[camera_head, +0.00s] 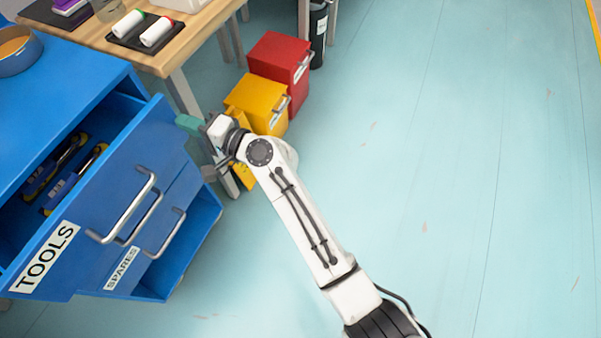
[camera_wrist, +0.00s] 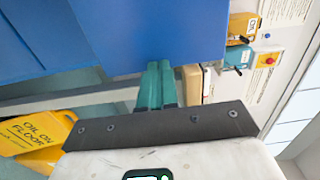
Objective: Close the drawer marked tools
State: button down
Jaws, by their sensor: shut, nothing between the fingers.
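The drawer marked TOOLS (camera_head: 100,185) is the top drawer of a blue cabinet (camera_head: 62,85) at the left of the head view. It stands pulled out, and tools with blue and yellow handles (camera_head: 70,180) lie inside. It has a grey bar handle (camera_head: 128,208) on its front. My gripper (camera_head: 188,124) is shut and empty, with its green fingers by the far end of the drawer front. In the wrist view the shut fingers (camera_wrist: 158,75) reach the edge of a blue panel (camera_wrist: 150,35). I cannot tell whether they touch it.
A lower drawer marked SPARES (camera_head: 122,268) is also partly out. A wooden bench (camera_head: 180,55) stands behind. A yellow box (camera_head: 258,100) and a red box (camera_head: 280,60) stand on the floor beyond my arm. A yellow floor sign (camera_wrist: 35,135) shows in the wrist view. The floor at right is clear.

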jog(key=b+x, duration=0.2)
jog(key=x, duration=0.4)
jog(key=shift+w+a+f+b, duration=0.1)
jog(key=shift+a+b, duration=0.15)
jog(key=shift+b, duration=0.15)
jog(key=shift+w+a+r, duration=0.1)
jog(key=shift+w+r, duration=0.05)
jog(key=shift+r, duration=0.2)
